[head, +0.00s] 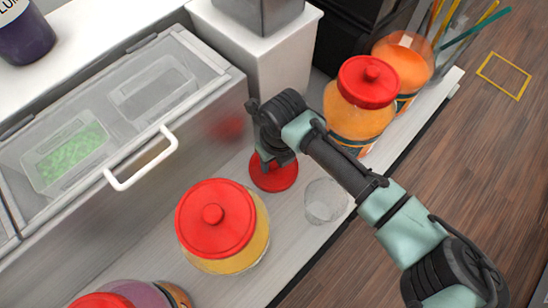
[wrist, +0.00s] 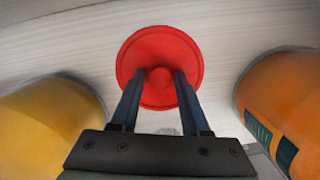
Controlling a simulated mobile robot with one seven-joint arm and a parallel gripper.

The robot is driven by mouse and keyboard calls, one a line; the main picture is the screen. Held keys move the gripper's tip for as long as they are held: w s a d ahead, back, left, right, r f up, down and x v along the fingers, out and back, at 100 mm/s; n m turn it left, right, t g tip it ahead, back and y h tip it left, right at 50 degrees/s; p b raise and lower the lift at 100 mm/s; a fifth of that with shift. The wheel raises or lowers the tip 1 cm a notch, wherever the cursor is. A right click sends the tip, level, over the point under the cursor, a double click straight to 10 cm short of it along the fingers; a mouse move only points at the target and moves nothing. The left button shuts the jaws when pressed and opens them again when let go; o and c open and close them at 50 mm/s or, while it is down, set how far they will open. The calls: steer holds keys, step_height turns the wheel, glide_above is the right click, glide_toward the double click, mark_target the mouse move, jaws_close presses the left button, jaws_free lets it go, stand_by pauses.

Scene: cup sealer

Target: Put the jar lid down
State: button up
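The red jar lid (head: 274,174) is at the counter surface, between the yellow jar and the orange jars. Whether it rests fully on the counter or sits just above it is hard to tell. My gripper (head: 268,160) points down over it. In the wrist view the round lid (wrist: 160,44) faces the camera. The fingertips (wrist: 160,76) are on both sides of its central knob and appear closed on it. An orange jar (head: 405,62) at the back right has no lid on it.
A yellow jar with a red lid (head: 216,222) stands at the lower left of my gripper. An orange lidded jar (head: 358,115) stands to the right. A clear glass (head: 325,200) is close to the lid. A glass-topped cabinet with a white handle (head: 142,160) is at left.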

mark_target(277, 172)
steer(key=shift+o, duration=1.1)
steer(key=shift+r, duration=0.15)
step_height(277, 172, up, 12)
steer(key=s+b, duration=0.1)
steer(key=shift+d+b, duration=0.4)
steer(key=shift+s, duration=0.1)
